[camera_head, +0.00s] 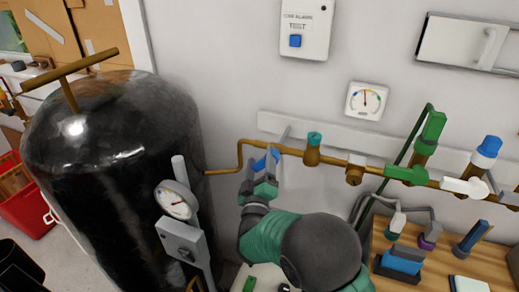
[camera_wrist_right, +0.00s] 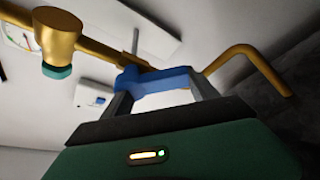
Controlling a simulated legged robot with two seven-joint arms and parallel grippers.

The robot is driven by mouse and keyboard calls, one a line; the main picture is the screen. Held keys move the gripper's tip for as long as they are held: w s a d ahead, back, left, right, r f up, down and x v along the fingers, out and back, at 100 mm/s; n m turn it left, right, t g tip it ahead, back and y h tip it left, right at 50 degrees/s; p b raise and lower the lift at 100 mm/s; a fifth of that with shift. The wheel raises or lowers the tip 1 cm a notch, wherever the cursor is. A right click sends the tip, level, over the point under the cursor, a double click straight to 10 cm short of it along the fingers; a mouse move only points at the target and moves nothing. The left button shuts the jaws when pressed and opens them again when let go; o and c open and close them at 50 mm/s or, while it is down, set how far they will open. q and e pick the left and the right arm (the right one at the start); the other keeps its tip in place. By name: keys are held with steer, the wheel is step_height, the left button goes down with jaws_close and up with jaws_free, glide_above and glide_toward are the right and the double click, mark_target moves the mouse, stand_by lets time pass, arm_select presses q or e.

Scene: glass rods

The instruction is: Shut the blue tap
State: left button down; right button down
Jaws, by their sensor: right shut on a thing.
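The blue tap (camera_head: 260,161) sits on the brass pipe that runs along the wall, just right of the black tank. My right gripper (camera_head: 266,172) reaches up from below and has its fingers on the tap's blue handle. In the right wrist view the blue handle (camera_wrist_right: 155,80) lies between the two grey fingers (camera_wrist_right: 158,96), one at each end. The handle looks roughly in line with the pipe there, but its exact angle is hard to tell. The fingers partly hide the tap. My left gripper is not in view.
The brass pipe (camera_head: 225,171) also carries a green-handled valve (camera_head: 431,132) and a white-handled tap (camera_head: 465,187) to the right. A large black tank (camera_head: 110,150) with a gauge (camera_head: 176,200) stands at left. A wooden bench (camera_head: 470,262) with small tools is at lower right.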

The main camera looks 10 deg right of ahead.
steer(key=n+y+p, duration=0.1)
steer(key=n+p, duration=0.1)
steer(key=d+f+n+g+p, duration=0.1)
steer(key=n+p, duration=0.2)
steer(key=s+n+g+y+p, duration=0.1)
steer(key=n+p, duration=0.2)
steer(key=shift+d+f+y, duration=0.2)
steer(key=shift+y, duration=0.1)
steer(key=shift+s+d+f+n+p, duration=0.2)
steer(key=shift+n+p, duration=0.4)
steer(key=shift+p, duration=0.2)
steer(key=shift+f+g, duration=0.1)
steer(key=shift+g, duration=0.2)
steer(key=shift+f, duration=0.1)
steer(key=c, duration=0.7)
jaws_free()
steer(key=o, duration=0.5)
steer(key=shift+w, duration=0.1)
steer(key=shift+a, duration=0.1)
